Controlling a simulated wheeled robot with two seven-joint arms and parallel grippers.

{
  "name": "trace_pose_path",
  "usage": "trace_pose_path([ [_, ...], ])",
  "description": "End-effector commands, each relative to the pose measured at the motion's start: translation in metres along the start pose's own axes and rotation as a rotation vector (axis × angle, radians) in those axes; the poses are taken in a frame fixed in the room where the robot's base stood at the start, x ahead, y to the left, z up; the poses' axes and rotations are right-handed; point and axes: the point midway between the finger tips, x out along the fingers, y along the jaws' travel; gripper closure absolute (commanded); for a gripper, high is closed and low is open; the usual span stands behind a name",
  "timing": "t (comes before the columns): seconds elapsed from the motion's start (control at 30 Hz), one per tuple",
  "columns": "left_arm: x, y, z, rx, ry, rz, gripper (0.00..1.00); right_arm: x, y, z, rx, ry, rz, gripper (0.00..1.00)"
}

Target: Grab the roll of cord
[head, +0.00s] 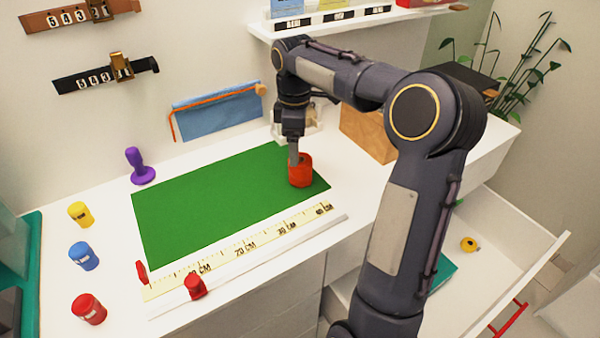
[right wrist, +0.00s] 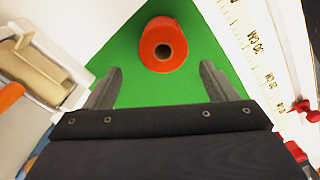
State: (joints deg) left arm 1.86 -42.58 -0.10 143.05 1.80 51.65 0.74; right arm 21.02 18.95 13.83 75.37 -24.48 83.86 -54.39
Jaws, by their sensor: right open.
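The roll of cord is a red-orange spool (head: 301,173) standing upright near the right end of the green mat (head: 210,200). In the right wrist view the roll (right wrist: 163,32) shows its dark centre hole, just ahead of the fingertips and about midway between them. My right gripper (head: 294,155) points down at the roll, close beside its top left in the head view. In the right wrist view its two fingers (right wrist: 161,72) are spread apart with nothing between them. Whether a finger touches the roll I cannot tell. My left gripper is not in view.
A long ruler (head: 245,248) with red clips lies along the mat's front edge. A cardboard box (head: 368,135) stands behind my right arm. An open drawer (head: 500,262) is at right.

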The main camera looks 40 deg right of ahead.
Motion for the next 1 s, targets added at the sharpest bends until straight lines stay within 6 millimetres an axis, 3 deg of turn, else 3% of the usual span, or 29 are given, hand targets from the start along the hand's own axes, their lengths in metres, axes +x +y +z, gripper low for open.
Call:
trace_pose_path([
  [0.5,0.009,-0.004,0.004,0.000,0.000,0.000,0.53,0.067,-0.005,0.013,0.000,-0.001,-0.003,0.21],
  [0.83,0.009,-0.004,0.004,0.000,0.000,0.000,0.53,0.073,-0.005,0.012,0.001,0.001,0.000,0.21],
  [1.0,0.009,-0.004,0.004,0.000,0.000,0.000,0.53,0.072,-0.005,0.012,0.001,0.001,0.000,0.43],
])
